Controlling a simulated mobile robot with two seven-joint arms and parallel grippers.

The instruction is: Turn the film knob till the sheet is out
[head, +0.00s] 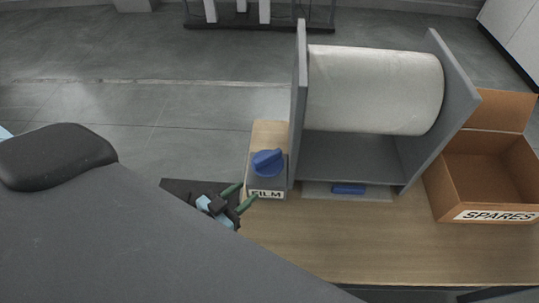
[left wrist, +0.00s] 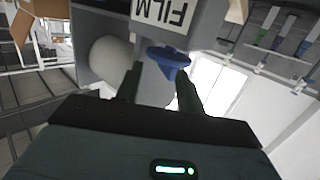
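The blue film knob (head: 267,162) sits on a small grey box (head: 266,185) labelled FILM. My left gripper (head: 246,196) is just to the lower left of that box, with its green fingers apart and nothing between them. In the left wrist view the knob (left wrist: 168,57) shows beyond the fingertips (left wrist: 160,76), with a gap still visible, in line with the opening. A large pale roll (head: 375,90) hangs between grey side plates right of the knob. A pale flat strip (head: 318,190) shows under the roll's front edge; I cannot tell if it is the sheet. My right gripper is not in view.
A blue bar (head: 348,189) lies at the foot of the roll stand (head: 350,155). An open cardboard box (head: 490,180) labelled SPARES stands at the right. The wooden table top (head: 390,245) in front is clear.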

